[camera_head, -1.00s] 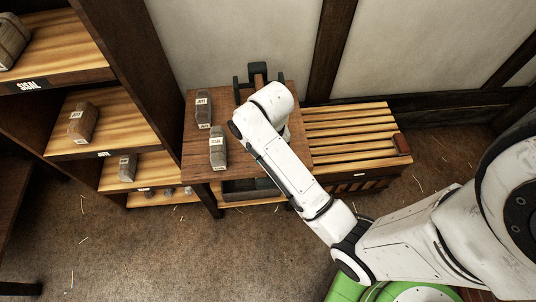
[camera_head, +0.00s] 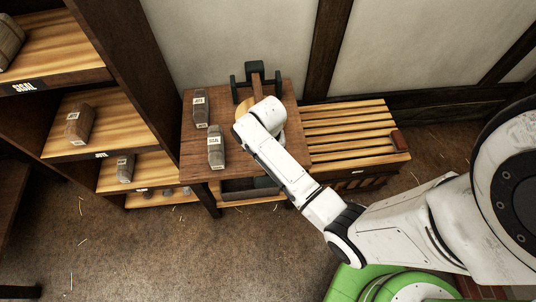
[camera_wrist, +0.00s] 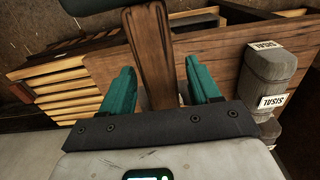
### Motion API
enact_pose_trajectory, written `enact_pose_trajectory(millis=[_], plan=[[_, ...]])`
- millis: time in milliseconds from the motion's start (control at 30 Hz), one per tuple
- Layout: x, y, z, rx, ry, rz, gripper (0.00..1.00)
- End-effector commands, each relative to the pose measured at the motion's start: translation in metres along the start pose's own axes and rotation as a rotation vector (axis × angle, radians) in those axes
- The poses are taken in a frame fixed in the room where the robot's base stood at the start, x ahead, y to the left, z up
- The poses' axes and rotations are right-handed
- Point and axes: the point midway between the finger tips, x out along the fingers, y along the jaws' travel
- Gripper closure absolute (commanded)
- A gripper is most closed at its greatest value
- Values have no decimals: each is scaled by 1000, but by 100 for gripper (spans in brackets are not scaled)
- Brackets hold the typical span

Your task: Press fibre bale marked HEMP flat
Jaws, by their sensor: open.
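In the wrist view, my gripper (camera_wrist: 158,67) is open, with its two teal fingers on either side of a brown wooden bar (camera_wrist: 152,45). I cannot tell whether they touch it. In the head view, the bar (camera_head: 256,82) rises with a dark block at its top, between dark uprights of what looks like a press (camera_head: 234,90) on the wooden table. My wrist hides the front of it, and my fingers are hidden there. No bale marked HEMP is readable. A grey bale marked SISAL (camera_wrist: 270,65) stands right of my gripper in the wrist view.
On the table (camera_head: 190,165) stand the SISAL bale (camera_head: 216,150) and another bale (camera_head: 201,110) with an unclear label. A slatted bench (camera_head: 345,130) adjoins on the right. A shelf with several bales (camera_head: 79,124) stands left. The floor in front is clear.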

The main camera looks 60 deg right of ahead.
Motion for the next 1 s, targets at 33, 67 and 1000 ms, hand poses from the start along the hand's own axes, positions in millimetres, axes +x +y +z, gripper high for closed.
enact_pose_trajectory(millis=[33,67,1000], plan=[[3,0,0,0,-1,1,38],[4,0,0,0,-1,1,38],[5,0,0,-1,0,1,100]])
